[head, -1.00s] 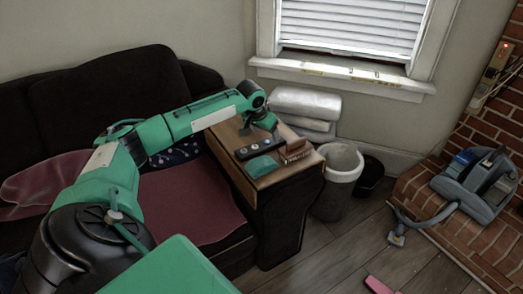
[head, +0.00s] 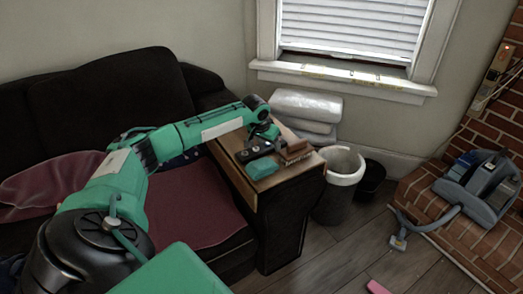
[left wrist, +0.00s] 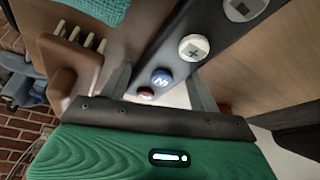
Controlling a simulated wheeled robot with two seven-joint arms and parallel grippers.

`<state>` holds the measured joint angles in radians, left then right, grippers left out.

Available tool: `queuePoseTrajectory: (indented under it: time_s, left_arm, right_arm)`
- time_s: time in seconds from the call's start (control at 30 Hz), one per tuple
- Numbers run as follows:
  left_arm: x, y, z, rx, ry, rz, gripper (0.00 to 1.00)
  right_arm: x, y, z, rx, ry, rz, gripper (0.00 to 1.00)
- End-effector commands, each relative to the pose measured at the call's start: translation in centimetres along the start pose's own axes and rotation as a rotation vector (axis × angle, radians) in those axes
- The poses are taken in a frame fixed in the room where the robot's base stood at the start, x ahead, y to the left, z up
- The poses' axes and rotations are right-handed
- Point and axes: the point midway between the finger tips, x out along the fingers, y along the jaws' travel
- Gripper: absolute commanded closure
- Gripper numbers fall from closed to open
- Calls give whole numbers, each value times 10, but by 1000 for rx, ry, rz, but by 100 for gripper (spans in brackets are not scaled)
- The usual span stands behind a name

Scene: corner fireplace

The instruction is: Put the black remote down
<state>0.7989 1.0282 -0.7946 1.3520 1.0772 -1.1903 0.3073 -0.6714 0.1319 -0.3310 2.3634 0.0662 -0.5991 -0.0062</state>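The black remote (head: 247,154) lies on the wooden board (head: 243,186) on the sofa's right armrest. Its near end shows in the head view; my gripper hides the far end. In the left wrist view the remote (left wrist: 218,38) runs away from the gripper, showing pale and blue round buttons. My left gripper (head: 270,138) is down over its far end. In the left wrist view its two fingers (left wrist: 160,75) stand apart with the remote's end between them; firm contact is not clear. My right gripper is not in view.
A teal block (head: 262,168) and a brown brush (head: 296,152) sit close beside the remote. A bin (head: 342,180) stands right of the armrest, with white stacked bundles (head: 305,105) behind. A blue-grey machine (head: 478,185) rests on the brick hearth.

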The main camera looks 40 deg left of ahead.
Motion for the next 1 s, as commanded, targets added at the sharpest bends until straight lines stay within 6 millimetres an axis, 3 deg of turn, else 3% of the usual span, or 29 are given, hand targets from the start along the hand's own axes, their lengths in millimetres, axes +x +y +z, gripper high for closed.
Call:
queuePoseTrajectory:
  time_s: [0.03,0.13,0.3,0.67,0.87,1.0]
  left_arm:
    - [0,0,0,0,0,0,52]
    - [0,0,0,0,0,0,72]
    - [0,0,0,0,0,0,79]
    - [-7,0,-3,-1,1,0,79]
    - [-31,0,-13,0,2,0,79]
    - [-58,0,-25,-1,3,1,79]
  right_arm:
    - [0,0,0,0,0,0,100]
    - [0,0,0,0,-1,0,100]
    - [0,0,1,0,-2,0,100]
    - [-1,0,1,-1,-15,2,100]
    - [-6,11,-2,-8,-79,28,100]
    - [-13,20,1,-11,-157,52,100]
